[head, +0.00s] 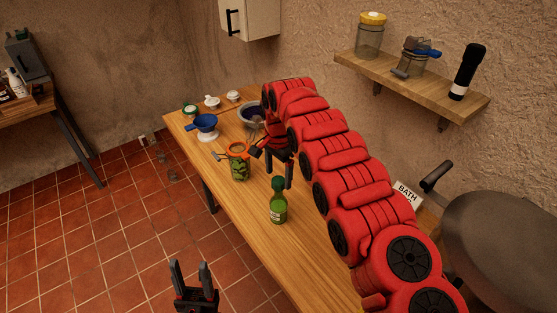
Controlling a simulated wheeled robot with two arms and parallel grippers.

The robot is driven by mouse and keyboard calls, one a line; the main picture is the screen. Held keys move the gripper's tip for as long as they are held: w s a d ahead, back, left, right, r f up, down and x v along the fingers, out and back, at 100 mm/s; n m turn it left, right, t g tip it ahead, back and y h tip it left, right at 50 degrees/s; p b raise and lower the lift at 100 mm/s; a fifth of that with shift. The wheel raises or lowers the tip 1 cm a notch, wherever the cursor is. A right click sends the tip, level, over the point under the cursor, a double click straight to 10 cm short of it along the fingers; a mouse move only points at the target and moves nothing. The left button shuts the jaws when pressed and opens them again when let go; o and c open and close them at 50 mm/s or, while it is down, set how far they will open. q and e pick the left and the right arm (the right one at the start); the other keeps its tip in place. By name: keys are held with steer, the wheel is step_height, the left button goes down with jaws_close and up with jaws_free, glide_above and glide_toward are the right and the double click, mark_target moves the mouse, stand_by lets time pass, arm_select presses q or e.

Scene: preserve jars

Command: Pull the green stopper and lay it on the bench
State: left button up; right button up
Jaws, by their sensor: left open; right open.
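A green bottle (278,209) with a pale label stands upright on the wooden bench (240,217). A dark green stopper (278,185) sits in its top. My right gripper (279,177) is open and empty, with its fingers pointing down just above or behind the stopper. I cannot tell whether they touch it. My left gripper (190,264) is open and empty, in front of the bench near the bottom of the view.
A jar (240,171) with an orange ring stands behind the bottle. A blue funnel (206,122), a bowl (250,114) and small white items stand further back. A large dark pan (505,240) is at the right.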

mark_target(279, 180)
steer(key=shift+f+p, duration=0.4)
steer(key=shift+f, duration=1.2)
jaws_close()
